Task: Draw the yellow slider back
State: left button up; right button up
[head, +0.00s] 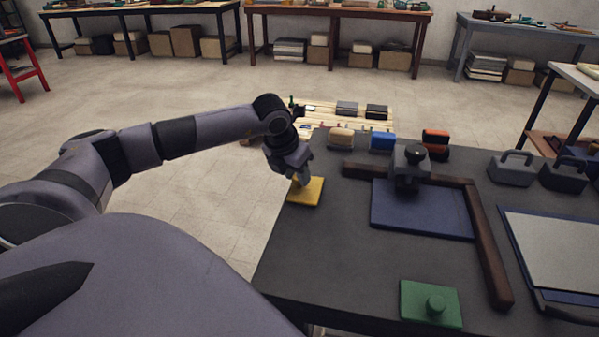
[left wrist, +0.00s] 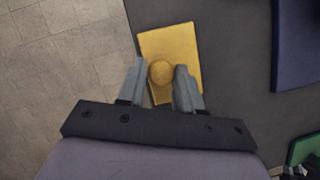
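The yellow slider (head: 311,194) is a flat yellow plate with a round knob, lying at the left edge of the dark table. In the left wrist view the yellow slider (left wrist: 181,44) shows its knob between my fingers. My left gripper (head: 301,181) is over the plate, with its grey fingers down at the knob. In the left wrist view my left gripper (left wrist: 160,70) has one finger on each side of the knob, and the knob fills the gap. The fingers partly hide the knob in the head view. My right gripper is not clearly seen.
A green knobbed plate (head: 431,304) is at the front. Small blocks and brushes line the back edge. Dark table surface is bare between the yellow and blue plates.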

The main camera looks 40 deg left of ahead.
pick_arm(q)
jog(key=shift+o, duration=1.3)
jog(key=shift+s+a, duration=0.15)
jog(key=shift+a, duration=0.15)
jog(key=shift+d, duration=0.1)
jog(key=shift+r, duration=0.25)
jog(key=v, duration=0.6)
jog(key=shift+s+r, duration=0.2)
jog(key=shift+r, duration=0.05)
